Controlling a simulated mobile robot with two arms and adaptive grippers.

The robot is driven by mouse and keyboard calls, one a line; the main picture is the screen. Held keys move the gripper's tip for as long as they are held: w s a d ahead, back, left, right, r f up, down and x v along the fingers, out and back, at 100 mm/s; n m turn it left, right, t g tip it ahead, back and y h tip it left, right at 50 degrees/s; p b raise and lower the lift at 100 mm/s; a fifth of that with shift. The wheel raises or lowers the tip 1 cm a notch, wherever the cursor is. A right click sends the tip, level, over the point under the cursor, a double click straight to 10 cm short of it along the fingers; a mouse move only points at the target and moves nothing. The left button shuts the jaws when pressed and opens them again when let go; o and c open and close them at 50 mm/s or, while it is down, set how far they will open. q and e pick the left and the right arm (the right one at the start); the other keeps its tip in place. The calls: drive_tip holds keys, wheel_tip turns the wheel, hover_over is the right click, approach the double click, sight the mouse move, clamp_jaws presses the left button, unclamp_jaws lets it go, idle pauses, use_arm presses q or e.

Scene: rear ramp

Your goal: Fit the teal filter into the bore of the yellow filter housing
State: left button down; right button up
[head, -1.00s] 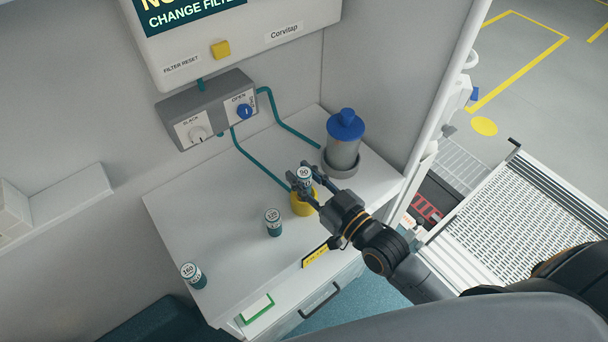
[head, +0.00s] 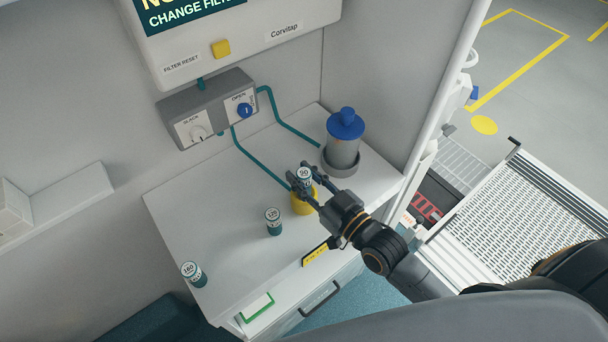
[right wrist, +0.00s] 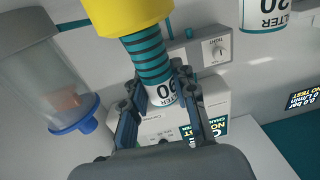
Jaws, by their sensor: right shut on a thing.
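In the right wrist view the filter's ribbed teal body (right wrist: 148,55) shows between the fingers (right wrist: 157,80) and the yellow filter housing (right wrist: 128,10). The yellow housing (head: 301,205) stands on the counter directly below the filter in the head view. The filter's far end meets the housing's edge in the wrist view; I cannot tell whether it is inside the bore. My left gripper is not in view.
Two other teal filters, marked 120 (head: 273,225) and 160 (head: 194,277), stand on the white counter (head: 225,215). A clear canister with a blue lid (head: 345,125) stands behind the housing. Teal hoses run to a grey valve box (head: 207,108).

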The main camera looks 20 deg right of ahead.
drive_tip(key=shift+f+b, duration=1.25)
drive_tip(key=shift+f, duration=0.8)
drive_tip(key=o, duration=1.1)
drive_tip(key=v, duration=1.2)
drive_tip(key=shift+s, duration=0.1)
